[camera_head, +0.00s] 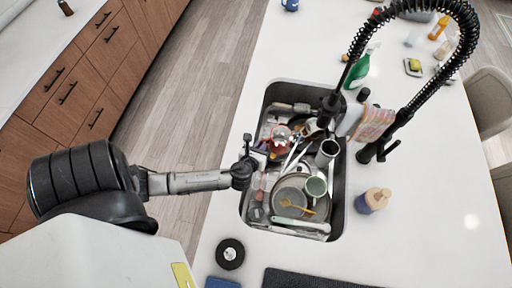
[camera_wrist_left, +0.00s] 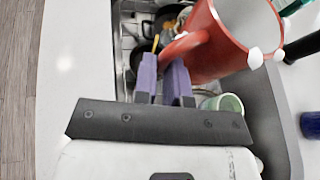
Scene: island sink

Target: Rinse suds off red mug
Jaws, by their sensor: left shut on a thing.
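The red mug (camera_head: 277,145) is held above the left part of the sink (camera_head: 336,218), with white suds on it. In the left wrist view the red mug (camera_wrist_left: 207,55) is large and tilted, with white suds blobs around its rim and lower side. My left gripper (camera_wrist_left: 163,75) has its purple fingers shut on the mug's handle; in the head view the gripper (camera_head: 260,148) is at the sink's left edge. The black spring-neck faucet (camera_head: 330,108) stands at the back right of the mug, its head above the sink. My right gripper is not in view.
The sink is crowded with a green-rimmed mug (camera_head: 316,187), a grey mug (camera_head: 327,151), plates and utensils. The counter at right is mostly clear.

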